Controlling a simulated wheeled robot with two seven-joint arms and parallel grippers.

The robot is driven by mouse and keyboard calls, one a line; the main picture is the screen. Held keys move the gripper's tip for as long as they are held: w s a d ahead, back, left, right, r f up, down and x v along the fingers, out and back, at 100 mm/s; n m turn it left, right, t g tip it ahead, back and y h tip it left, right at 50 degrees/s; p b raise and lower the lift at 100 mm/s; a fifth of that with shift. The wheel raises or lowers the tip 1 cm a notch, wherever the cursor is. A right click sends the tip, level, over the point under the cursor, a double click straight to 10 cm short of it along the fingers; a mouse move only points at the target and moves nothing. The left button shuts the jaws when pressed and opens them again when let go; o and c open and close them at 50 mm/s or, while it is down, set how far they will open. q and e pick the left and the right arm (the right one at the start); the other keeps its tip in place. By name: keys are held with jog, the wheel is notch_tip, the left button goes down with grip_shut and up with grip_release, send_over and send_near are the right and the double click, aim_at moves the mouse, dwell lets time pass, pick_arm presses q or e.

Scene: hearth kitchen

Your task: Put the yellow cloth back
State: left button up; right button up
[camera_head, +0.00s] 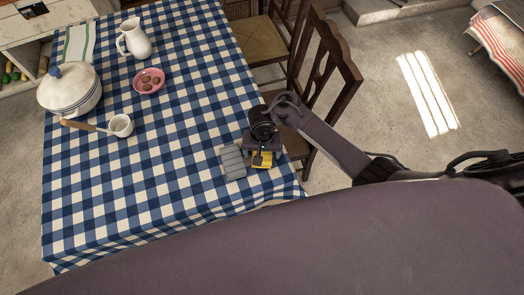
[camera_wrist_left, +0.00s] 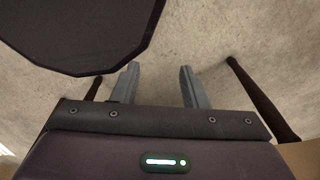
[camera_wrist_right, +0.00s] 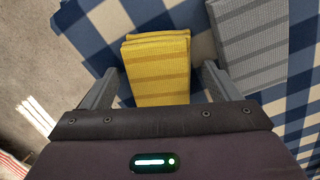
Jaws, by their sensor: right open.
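The yellow cloth (camera_wrist_right: 160,75) is folded, with faint darker stripes, and lies on the checked tablecloth. In the head view it shows partly (camera_head: 262,161) near the table's right front edge, mostly hidden by my right gripper (camera_head: 262,160). In the right wrist view, my right gripper (camera_wrist_right: 155,85) is open, with one finger on each side of the near part of the cloth. I cannot tell whether the fingers touch it. My left gripper (camera_wrist_left: 158,85) is open and empty over the bare floor, and is out of the head view.
A folded grey cloth (camera_head: 233,163) lies just left of the yellow one, close to my right gripper's finger. A white pot (camera_head: 70,92), a ladle, a pink bowl (camera_head: 148,80) and a white jug (camera_head: 135,40) stand farther left. A wooden chair (camera_head: 325,75) stands against the table's right side.

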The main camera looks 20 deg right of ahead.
aim_at(262, 154)
jog(key=shift+r, duration=0.15)
pick_arm(q)
notch_tip(262, 154, up, 7)
jog(key=w+p, duration=0.1)
jog(key=p, duration=0.6)
pick_arm(e)
notch_tip(262, 154, up, 12)
pick_arm(q)
jog(key=shift+d, duration=0.1)
